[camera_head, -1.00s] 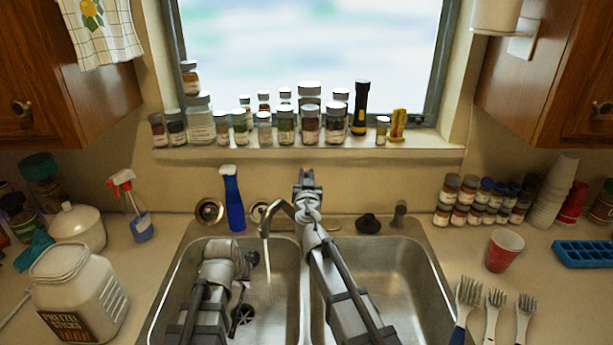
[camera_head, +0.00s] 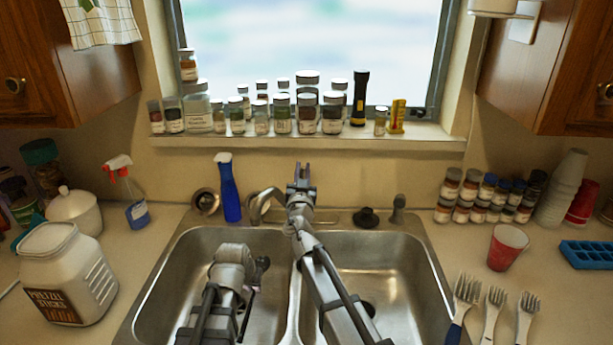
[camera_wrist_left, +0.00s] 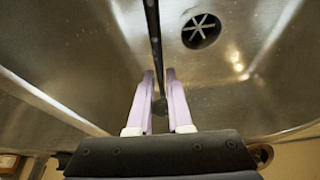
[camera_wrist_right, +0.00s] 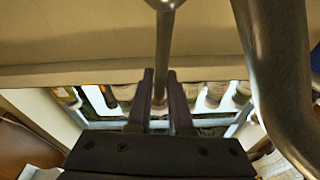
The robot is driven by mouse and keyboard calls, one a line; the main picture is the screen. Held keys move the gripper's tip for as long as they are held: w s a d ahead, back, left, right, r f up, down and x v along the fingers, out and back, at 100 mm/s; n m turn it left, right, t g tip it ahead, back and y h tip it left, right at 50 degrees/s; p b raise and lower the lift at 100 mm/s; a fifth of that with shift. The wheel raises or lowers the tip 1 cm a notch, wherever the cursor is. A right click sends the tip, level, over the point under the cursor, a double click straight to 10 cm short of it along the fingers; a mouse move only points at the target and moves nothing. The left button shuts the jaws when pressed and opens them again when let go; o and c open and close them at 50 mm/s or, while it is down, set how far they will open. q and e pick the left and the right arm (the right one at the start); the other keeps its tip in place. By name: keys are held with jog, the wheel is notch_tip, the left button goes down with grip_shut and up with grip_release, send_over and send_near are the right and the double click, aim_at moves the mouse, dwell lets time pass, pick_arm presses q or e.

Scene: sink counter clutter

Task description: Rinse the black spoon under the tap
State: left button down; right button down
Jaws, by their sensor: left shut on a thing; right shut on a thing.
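The black spoon (camera_wrist_left: 154,35) shows in the left wrist view as a thin dark handle running up between the fingers of my left gripper (camera_wrist_left: 160,98). The gripper is shut on it, low in the left sink basin (camera_head: 190,262). In the head view my left gripper (camera_head: 256,288) is partly hidden by its arm, and I cannot make out the spoon there. My right gripper (camera_head: 302,172) is at the tap (camera_head: 262,202), shut on its lever (camera_wrist_right: 163,60). The spout (camera_wrist_right: 275,65) curves past on the right in the right wrist view. I see no water stream.
A divider separates the left basin from the right basin (camera_head: 395,265). A blue spray bottle (camera_head: 229,190) stands behind the left basin. A pretzel jar (camera_head: 68,275) stands on the left counter; forks (camera_head: 494,310) and a red cup (camera_head: 506,248) are on the right.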

aim_at(253, 294)
pick_arm(q)
jog(key=shift+f, duration=0.5)
pick_arm(e)
jog(key=shift+s+f, duration=0.1)
jog(key=shift+s, duration=0.05)
jog(key=c, duration=0.8)
grip_release()
pick_arm(q)
notch_tip(253, 294, down, 3)
jog(key=b, duration=0.3)
jog(key=shift+r, duration=0.1)
pick_arm(e)
jog(key=s+f, duration=0.1)
jog(key=s, duration=0.3)
jog(key=s+f, duration=0.1)
jog(key=s, duration=0.6)
jog(key=shift+s+f, duration=0.35)
jog(key=shift+f, duration=0.05)
pick_arm(q)
jog(key=shift+r, duration=0.1)
pick_arm(e)
jog(key=shift+r, duration=0.1)
